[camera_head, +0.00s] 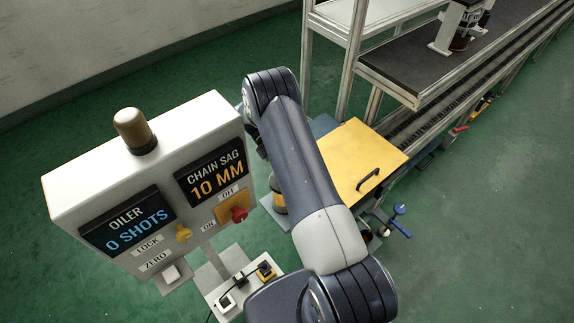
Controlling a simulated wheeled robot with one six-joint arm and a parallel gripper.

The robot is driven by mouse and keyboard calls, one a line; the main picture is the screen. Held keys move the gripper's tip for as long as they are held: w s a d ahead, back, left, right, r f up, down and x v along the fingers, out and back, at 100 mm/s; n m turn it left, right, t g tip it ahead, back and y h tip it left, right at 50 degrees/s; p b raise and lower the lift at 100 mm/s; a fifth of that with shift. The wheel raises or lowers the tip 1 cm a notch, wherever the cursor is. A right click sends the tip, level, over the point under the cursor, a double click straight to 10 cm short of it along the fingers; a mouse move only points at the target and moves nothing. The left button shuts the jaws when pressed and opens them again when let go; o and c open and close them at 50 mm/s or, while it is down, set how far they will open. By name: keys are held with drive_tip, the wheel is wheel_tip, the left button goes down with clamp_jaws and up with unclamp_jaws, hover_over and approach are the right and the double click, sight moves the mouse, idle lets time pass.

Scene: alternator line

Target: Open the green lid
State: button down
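I see no green lid in the head camera view; the floor is the only large green surface. A flat yellow panel, which looks like a lid (348,150), lies right of my arm. It has a black bar handle (369,180) near its right front corner. It appears to lie flat and closed, with its left part hidden behind my arm. My arm rises from the bottom, reaches up past the lid's left side and bends at the top. My gripper is not in view.
A white control box (75,193) stands at left, reading "OILER 0 SHOTS" and "CHAIN SAG 10 MM", with a red knob (238,214) and yellow switch (183,233). A blue-knobbed lever (399,209) stands beside the lid. A conveyor (440,65) runs behind. Floor at right is clear.

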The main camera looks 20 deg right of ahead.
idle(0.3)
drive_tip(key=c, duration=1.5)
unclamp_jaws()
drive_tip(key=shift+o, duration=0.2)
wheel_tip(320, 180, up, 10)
drive_tip(key=p, duration=1)
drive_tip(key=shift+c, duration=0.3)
